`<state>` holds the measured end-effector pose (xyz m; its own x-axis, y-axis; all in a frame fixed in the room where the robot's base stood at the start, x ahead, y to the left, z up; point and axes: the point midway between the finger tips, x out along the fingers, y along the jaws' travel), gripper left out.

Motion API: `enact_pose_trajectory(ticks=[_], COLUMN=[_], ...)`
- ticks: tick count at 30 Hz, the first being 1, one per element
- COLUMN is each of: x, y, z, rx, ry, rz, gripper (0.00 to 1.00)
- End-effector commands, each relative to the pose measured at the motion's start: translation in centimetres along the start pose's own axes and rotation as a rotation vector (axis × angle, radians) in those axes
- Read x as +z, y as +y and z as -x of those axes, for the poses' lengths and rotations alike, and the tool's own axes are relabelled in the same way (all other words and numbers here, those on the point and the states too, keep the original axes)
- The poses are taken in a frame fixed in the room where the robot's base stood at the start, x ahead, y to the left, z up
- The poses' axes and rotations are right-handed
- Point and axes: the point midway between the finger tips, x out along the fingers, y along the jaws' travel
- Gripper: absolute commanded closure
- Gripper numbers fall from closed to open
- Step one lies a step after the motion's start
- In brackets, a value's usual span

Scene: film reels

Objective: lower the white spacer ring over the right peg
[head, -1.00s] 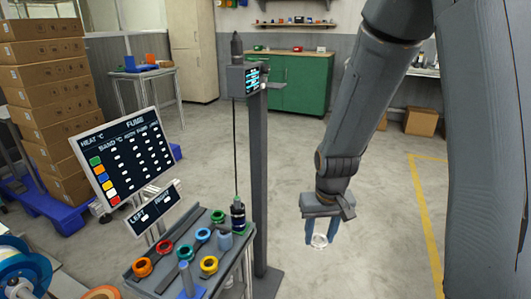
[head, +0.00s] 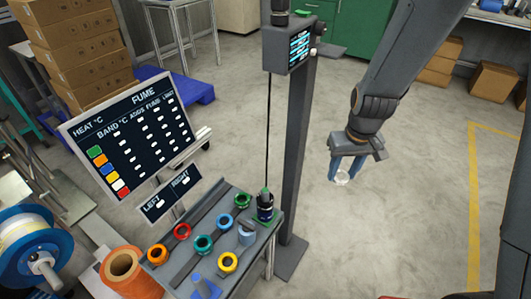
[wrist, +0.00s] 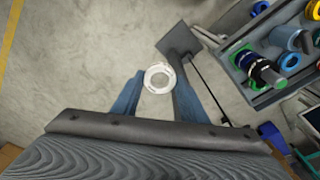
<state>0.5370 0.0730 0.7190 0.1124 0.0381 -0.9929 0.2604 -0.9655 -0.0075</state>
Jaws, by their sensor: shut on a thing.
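The white spacer ring (head: 341,179) is held between the blue fingertips of my gripper (head: 345,174), in the air over bare floor right of the post. In the wrist view the ring (wrist: 159,65) lies across the fingertips of my gripper (wrist: 159,85), its hole showing. The ring is well apart from both. I cannot tell for sure which is the right peg.
A tall grey post (head: 292,160) stands between rack and gripper. A LEFT/RIGHT sign (head: 170,194) and a FUME board (head: 130,133) are behind the rack.

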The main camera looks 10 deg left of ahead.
Motion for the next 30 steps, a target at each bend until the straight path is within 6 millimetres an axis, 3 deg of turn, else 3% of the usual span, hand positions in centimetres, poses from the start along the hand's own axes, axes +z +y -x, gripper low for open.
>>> enact_pose_trajectory(ticks=[1,9,18,24,30], x=[-0.1,-0.8,0.0,0.8,1.2], y=[-1.6,-9.1,-16.7,-20.3,-22.0], z=[1.2,3.5,5.5,6.3,6.5], rx=[-0.007,-0.037,-0.063,-0.073,-0.078], ry=[-0.003,-0.004,-0.004,-0.002,-0.001], rz=[0.046,0.294,0.536,0.652,0.710], gripper=[0.83,0.83,0.83,0.83,0.83])
